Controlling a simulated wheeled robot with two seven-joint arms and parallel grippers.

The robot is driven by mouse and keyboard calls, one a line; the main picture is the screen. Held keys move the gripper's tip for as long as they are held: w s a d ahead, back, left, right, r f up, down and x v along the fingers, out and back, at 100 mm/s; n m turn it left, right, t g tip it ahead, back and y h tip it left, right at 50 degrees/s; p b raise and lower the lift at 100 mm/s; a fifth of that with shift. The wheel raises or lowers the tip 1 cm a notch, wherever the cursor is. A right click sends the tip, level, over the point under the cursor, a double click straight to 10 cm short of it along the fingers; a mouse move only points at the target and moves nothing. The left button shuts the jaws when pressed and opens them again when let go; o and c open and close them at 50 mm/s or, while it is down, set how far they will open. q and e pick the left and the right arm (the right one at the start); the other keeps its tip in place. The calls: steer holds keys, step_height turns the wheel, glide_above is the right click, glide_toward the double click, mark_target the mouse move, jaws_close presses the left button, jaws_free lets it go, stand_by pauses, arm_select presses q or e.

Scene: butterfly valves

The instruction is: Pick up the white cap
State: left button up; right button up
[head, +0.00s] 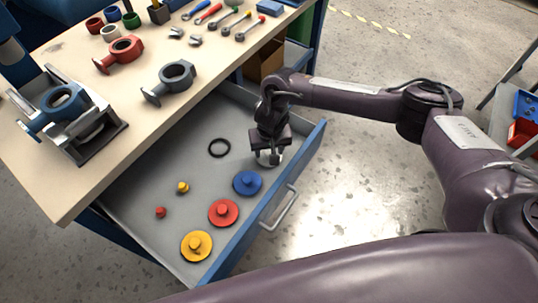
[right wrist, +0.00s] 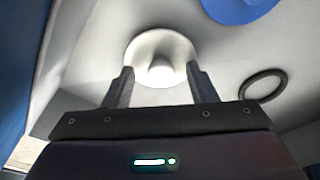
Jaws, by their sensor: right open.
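The white cap (right wrist: 160,48), a round disc with a central knob, lies in the open drawer (head: 140,194). In the head view only part of the white cap (head: 264,159) shows beneath my right gripper (head: 268,150). In the right wrist view the two fingers of the right gripper (right wrist: 159,76) are apart, one on each side of the cap's near part, with the knob between their lines. The gripper is open, pointing down over the cap. I cannot tell whether the fingers touch it. My left gripper is not in view.
The drawer also holds a blue cap (head: 247,183), a red cap (head: 223,212), a yellow cap (head: 196,245), a black ring (head: 219,148) and small red and yellow knobs. The drawer's front wall (head: 303,160) is close by my right gripper. Valve parts and tools lie on the bench (head: 70,185).

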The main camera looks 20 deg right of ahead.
mark_target(269, 152)
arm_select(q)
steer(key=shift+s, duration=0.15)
arm_select(e)
jaws_close()
steer(key=shift+r, duration=0.1)
